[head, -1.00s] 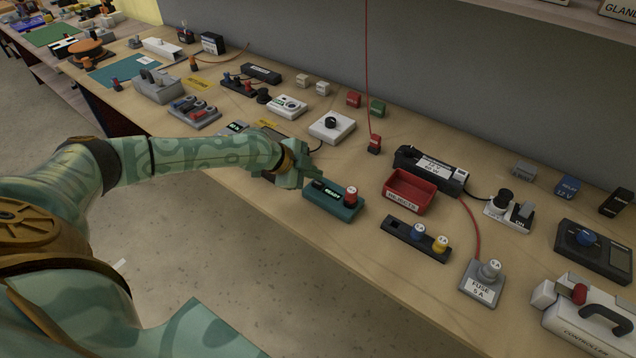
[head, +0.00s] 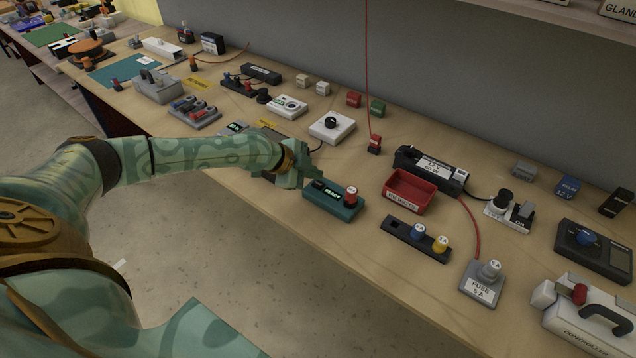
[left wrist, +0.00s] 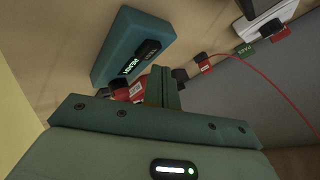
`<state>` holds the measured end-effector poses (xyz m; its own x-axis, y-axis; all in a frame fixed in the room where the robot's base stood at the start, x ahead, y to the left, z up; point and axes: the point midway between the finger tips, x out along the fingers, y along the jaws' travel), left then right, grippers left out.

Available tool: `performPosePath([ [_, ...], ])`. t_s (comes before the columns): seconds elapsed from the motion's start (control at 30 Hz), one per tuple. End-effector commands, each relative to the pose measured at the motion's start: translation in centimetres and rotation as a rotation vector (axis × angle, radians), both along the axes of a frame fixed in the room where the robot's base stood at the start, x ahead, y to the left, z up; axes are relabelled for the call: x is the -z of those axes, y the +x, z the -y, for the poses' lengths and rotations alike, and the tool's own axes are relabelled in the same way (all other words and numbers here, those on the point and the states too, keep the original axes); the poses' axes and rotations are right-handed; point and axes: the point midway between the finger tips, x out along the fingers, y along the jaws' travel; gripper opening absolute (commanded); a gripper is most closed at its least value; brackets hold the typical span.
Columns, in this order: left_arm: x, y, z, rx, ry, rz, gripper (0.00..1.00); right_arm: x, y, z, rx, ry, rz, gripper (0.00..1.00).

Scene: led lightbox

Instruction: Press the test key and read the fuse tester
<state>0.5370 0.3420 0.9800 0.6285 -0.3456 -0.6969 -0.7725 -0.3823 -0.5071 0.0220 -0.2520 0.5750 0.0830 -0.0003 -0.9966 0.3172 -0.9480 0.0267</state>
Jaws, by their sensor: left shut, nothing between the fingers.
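The fuse tester (head: 345,209) is a teal box near the front edge of the bench, with a small green-lit display (head: 332,194). A red-capped fuse (head: 351,194) stands at its right end. My left gripper (head: 312,176) is shut and empty, close at the tester's left end; I cannot tell if it touches the test key. In the left wrist view the tester (left wrist: 122,42) lies beyond the shut fingers (left wrist: 162,76); its lit word (left wrist: 131,66) is too small to read surely, and a dark labelled patch (left wrist: 148,50) sits beside it. My right gripper is out of view.
A red tray (head: 408,196) stands right of the tester. A dark holder (head: 405,231) with a blue and a yellow fuse lies in front of it. A grey fuse base (head: 482,282) is farther right. A white knob box (head: 332,127) stands behind. Bare wood lies in front.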

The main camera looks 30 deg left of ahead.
Motion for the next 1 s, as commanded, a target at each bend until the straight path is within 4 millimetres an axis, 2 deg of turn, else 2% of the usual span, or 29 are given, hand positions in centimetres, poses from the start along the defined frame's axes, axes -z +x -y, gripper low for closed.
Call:
performPosePath([
  [0.27,0.09,0.0,0.01,0.0,0.0,0.0,0.0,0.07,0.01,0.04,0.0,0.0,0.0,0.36],
  [0.5,0.93,-0.05,0.04,0.001,0.0,-0.001,0.0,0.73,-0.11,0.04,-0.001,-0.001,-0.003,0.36],
  [1.0,0.97,-0.02,0.02,0.0,0.0,0.0,0.0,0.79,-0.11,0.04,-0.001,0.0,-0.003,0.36],
])
